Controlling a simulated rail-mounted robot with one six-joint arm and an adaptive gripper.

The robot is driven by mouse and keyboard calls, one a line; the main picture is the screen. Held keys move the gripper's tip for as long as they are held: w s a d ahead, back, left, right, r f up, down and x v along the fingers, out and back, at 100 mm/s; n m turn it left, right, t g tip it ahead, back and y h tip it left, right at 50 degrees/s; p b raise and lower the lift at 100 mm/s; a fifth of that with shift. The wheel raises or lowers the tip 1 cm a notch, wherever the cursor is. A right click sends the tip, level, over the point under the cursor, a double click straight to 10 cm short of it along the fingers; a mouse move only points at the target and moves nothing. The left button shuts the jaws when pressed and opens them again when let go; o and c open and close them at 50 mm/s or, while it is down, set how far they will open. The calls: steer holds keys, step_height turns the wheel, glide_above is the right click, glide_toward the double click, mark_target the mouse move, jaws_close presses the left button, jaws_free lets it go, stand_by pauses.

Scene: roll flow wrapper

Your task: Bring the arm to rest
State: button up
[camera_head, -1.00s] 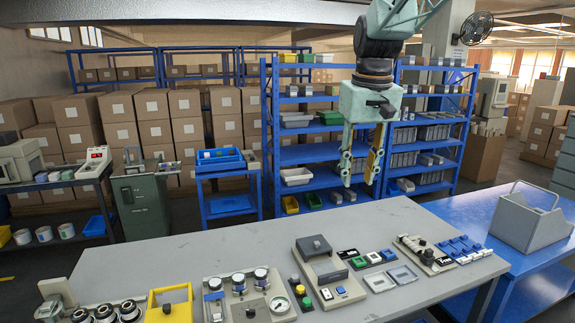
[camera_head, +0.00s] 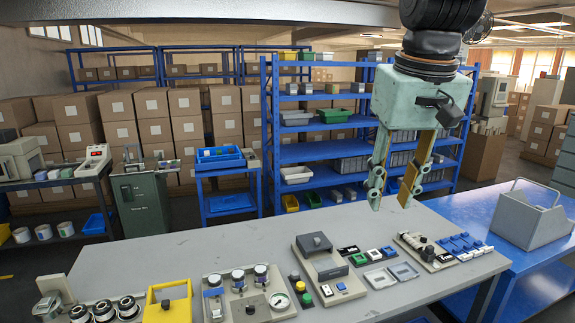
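My gripper (camera_head: 389,203) hangs at the upper right of the head view, pointing down, in the air above the back edge of the grey table (camera_head: 225,243). Its two fingers are spread apart, with nothing between them. It appears to touch nothing. The upper part of my arm runs out of the top of the picture.
On the table stand a yellow block (camera_head: 168,305), a panel with a gauge (camera_head: 248,295), a grey device (camera_head: 324,260), and a switch board (camera_head: 427,252). A grey carrier (camera_head: 531,215) stands on the blue bench at right. Blue shelves (camera_head: 318,150) stand behind.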

steer(key=s+f, duration=0.3)
steer(key=s, duration=0.6)
steer(key=s+f+b, duration=0.1)
steer(key=s+f, duration=0.2)
steer(key=s, duration=0.5)
steer(key=s+d+f+m+t+b, duration=0.1)
steer(key=s+f, duration=0.2)
steer(key=s, duration=0.6)
steer(key=shift+s+f, duration=0.3)
steer(key=shift+f, duration=0.05)
